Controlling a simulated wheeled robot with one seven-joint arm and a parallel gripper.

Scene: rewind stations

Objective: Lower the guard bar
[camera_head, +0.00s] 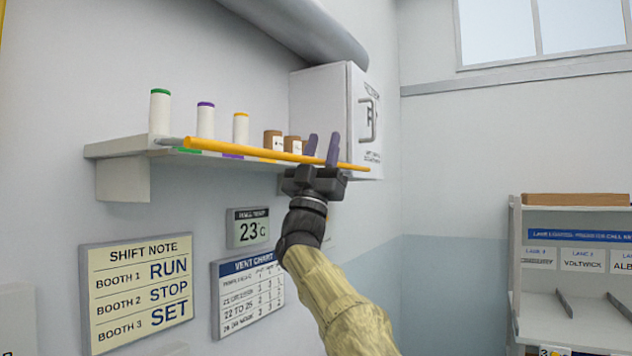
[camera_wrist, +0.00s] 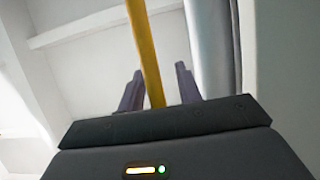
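The guard bar (camera_head: 230,150) is a long yellow rod. In the head view it runs across the front of the wall shelf at about shelf height, sloping slightly down to the right in the picture. My gripper (camera_head: 322,145) is raised at the right part of the bar, with its dark purple fingers pointing up. In the wrist view the bar (camera_wrist: 147,50) passes between the two fingertips (camera_wrist: 158,78), with a gap visible on each side. The gripper is open and not closed on the bar. I cannot tell whether the bar touches the palm.
The shelf (camera_head: 122,180) holds several thread spools and small brown boxes. A white cabinet (camera_head: 318,95) with a handle stands close behind my gripper. Signs, including a shift note (camera_head: 138,290), hang below. A rack (camera_head: 572,222) stands at right; the space between is clear.

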